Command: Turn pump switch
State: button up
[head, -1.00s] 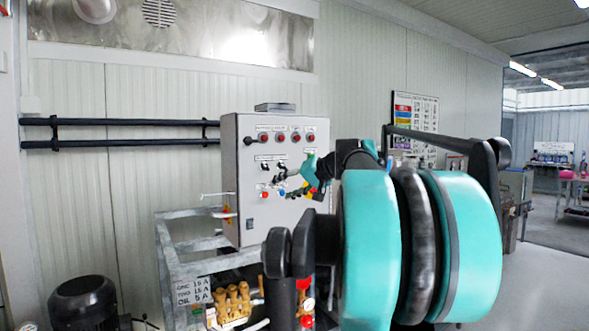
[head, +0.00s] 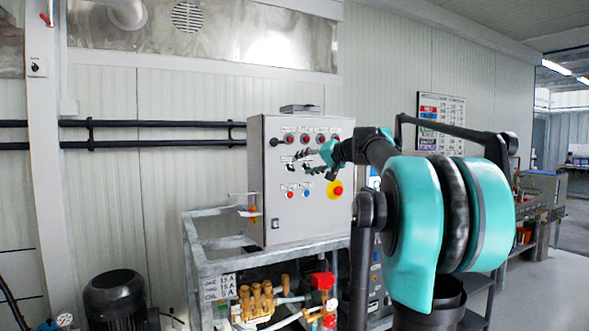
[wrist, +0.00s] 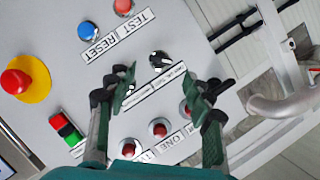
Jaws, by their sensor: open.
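A grey control cabinet (head: 300,215) carries the switches on its front; its panel fills much of the wrist view. A black rotary switch (wrist: 160,60) with a light pointer mark shows there just beyond the gap between my fingers. Another dark switch seems to sit behind the left finger, mostly covered. My gripper (wrist: 162,90) is open and empty, its dark fingertips spread close to the panel on either side of the switch label. In the head view my gripper (head: 315,161) is in front of the cabinet's upper half and partly covers the switch row.
Red lamps (wrist: 158,128) lie between my fingers' lower parts. A blue button (wrist: 88,32), a red button (wrist: 122,7) and a red emergency stop on yellow (wrist: 20,80) are nearby. A metal frame (head: 205,262) with brass pump parts (head: 257,300) stands below the cabinet.

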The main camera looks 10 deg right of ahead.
aim_at(293, 168)
jog(key=x, duration=0.6)
jog(key=c, duration=1.2)
